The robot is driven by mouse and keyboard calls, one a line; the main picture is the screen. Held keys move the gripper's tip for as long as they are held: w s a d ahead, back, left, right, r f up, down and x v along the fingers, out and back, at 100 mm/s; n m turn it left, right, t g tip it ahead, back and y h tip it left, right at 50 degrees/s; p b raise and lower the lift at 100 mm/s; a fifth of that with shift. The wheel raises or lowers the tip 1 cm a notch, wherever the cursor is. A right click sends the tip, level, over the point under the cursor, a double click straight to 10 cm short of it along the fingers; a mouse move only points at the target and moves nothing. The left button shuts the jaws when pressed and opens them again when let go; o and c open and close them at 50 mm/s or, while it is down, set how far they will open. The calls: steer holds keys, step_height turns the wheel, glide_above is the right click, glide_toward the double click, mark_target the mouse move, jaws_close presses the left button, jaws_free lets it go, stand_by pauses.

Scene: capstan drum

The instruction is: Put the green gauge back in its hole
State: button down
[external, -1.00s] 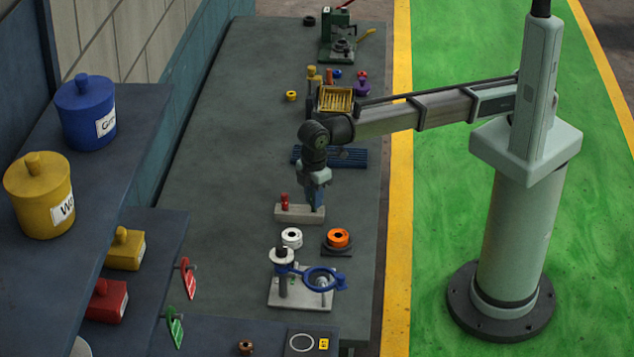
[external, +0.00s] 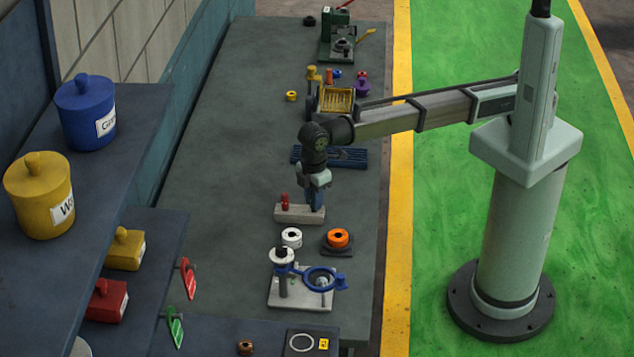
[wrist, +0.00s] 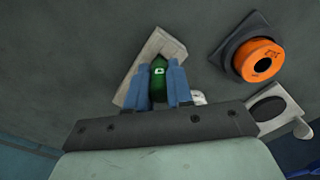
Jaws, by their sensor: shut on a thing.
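The green gauge (wrist: 159,82) shows in the wrist view between the two blue fingers of my gripper (wrist: 161,88), which is shut on it. It stands over the light block (wrist: 143,51). In the external view my gripper (external: 315,200) is down at the right end of the block (external: 292,214), and the fingers hide the green gauge there. A red gauge (external: 285,201) stands upright in the left part of the block. The gauge's lower end and the hole are hidden, so I cannot tell how deep it sits.
A white ring (external: 291,237) and an orange ring (external: 338,239) on a dark pad lie in front of the block. A metal stand with a blue ring clamp (external: 323,278) is nearer the camera. A blue ribbed rack (external: 345,157) lies behind. The bench left of the block is clear.

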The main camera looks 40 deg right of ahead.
steer(key=shift+f, duration=0.5)
stand_by(0.5)
steer(key=c, duration=0.9)
jaws_free()
step_height(320, 180, up, 14)
steer(key=shift+f, duration=0.1)
